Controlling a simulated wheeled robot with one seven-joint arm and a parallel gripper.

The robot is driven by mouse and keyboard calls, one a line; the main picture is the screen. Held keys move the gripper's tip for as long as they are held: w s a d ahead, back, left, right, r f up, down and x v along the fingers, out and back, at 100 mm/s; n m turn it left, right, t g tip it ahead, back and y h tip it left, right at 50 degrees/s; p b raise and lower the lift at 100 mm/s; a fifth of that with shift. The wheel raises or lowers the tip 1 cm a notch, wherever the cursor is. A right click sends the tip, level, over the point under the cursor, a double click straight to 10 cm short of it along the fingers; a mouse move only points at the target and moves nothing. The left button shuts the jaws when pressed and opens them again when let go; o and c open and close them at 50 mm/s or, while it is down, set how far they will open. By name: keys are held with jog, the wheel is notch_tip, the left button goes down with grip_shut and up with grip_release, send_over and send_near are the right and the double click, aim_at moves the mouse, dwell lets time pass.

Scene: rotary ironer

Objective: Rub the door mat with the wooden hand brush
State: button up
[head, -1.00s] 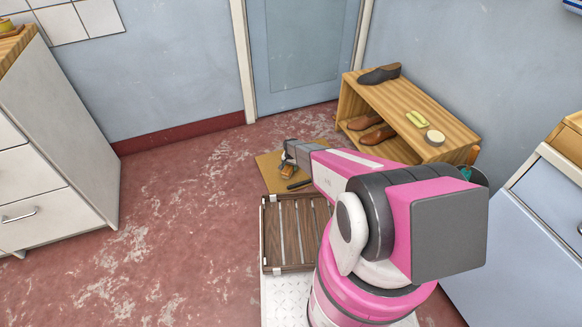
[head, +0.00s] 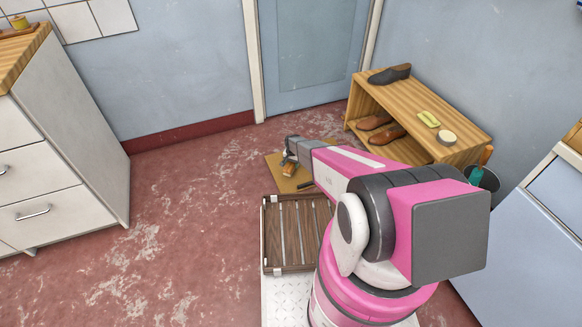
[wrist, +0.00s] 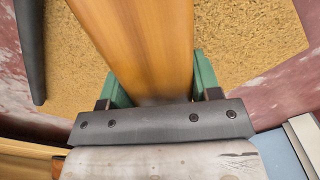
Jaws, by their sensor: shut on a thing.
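The door mat (head: 283,186) is a tan, rough mat on the red floor, beyond the slatted wooden tray in the head view. It fills much of the wrist view (wrist: 230,30). The wooden hand brush (wrist: 140,40) shows as an orange-brown wooden body between the green fingers of my gripper (wrist: 160,85). My gripper is shut on it, over the mat. In the head view a small part of the brush (head: 290,170) shows below my gripper. Its bristles are hidden, so I cannot tell whether they touch the mat.
A dark bar-like object (wrist: 31,50) lies over the mat's left side in the wrist view. The slatted wooden tray (head: 268,232) is in front of the mat. A wooden shoe rack (head: 420,100) with shoes stands at right, a white drawer cabinet (head: 80,180) at left. Floor between is open.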

jog(key=shift+r, duration=1.95)
